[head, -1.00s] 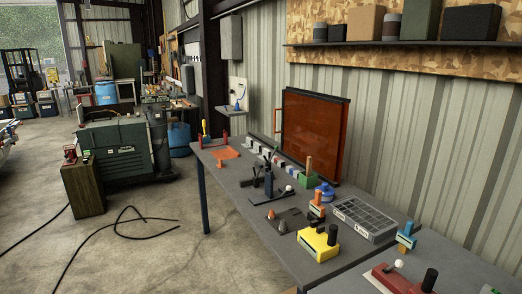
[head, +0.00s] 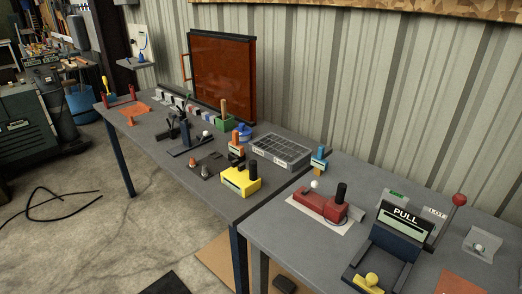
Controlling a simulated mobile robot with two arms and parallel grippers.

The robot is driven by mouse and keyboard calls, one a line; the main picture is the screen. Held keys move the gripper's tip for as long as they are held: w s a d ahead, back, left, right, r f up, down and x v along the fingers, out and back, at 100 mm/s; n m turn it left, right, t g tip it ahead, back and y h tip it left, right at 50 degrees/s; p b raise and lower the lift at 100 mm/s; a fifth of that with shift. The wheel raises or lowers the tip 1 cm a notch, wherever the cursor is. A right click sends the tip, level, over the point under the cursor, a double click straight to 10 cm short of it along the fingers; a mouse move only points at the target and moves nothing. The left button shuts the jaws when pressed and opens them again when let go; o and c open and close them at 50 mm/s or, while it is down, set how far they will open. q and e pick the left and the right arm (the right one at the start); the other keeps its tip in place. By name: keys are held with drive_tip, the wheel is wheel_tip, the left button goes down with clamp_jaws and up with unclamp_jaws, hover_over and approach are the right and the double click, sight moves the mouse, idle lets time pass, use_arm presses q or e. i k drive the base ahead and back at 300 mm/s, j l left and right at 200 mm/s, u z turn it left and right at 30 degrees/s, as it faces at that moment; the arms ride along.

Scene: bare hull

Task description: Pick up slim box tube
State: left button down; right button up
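I cannot make out for sure which thing is the slim box tube. A dark upright post on a flat base (head: 185,135) stands in the middle of the far table, with a white ball near it. A green block with an upright wooden stick (head: 225,112) stands behind it to the right. A yellow block with a black knob (head: 240,178) and a grey compartment tray (head: 281,151) are nearer. Neither of my grippers is in view.
The far grey table (head: 150,125) and a near table (head: 272,226) stand along a corrugated wall. The near table holds a red device with a black knob (head: 322,204) and a "PULL" machine (head: 404,217). An orange-red screen (head: 222,72) stands behind. A black cable (head: 45,205) lies on open concrete floor.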

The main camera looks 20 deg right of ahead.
sight(356, 213)
drive_tip(key=z, duration=1.3)
